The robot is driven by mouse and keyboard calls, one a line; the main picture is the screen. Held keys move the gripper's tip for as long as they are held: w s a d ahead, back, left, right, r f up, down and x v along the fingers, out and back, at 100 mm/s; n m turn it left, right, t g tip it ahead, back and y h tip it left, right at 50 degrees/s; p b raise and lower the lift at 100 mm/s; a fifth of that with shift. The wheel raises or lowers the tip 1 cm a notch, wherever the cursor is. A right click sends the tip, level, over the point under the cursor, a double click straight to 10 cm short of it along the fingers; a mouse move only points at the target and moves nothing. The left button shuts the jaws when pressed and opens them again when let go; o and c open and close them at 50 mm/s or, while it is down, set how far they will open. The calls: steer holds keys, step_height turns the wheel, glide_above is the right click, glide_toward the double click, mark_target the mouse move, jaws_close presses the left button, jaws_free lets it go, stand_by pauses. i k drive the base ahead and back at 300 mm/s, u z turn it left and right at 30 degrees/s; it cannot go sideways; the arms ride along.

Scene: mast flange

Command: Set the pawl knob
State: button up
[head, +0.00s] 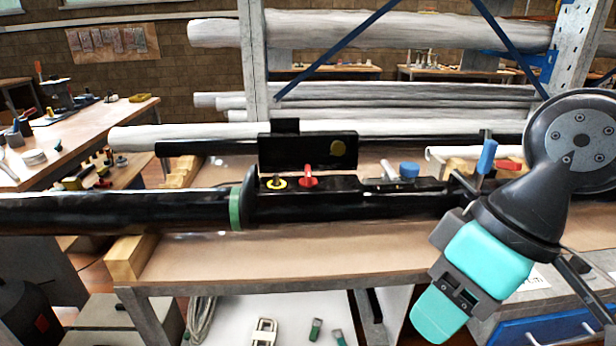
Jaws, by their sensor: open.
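A long black mast (110,213) lies across the bench with a flange and a green band (235,208) at its left-hand joint. Right of the flange, a black mechanism (345,186) carries a yellow knob (277,183), a red lever (308,176) and a blue knob (409,169). A blue upright handle (487,157) stands farther right. I cannot tell which of these is the pawl knob. My gripper (458,289), with teal pads, is open at the lower right, in front of the bench edge and apart from the knobs. It appears empty.
Wooden blocks (130,256) support the mast. A grey rack post (252,65) and white wrapped tubes (400,30) are behind. The brown bench top (290,258) is clear in front.

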mark_target(307, 182)
steer(key=z, duration=0.25)
steer(key=i, duration=1)
steer(key=u, duration=0.3)
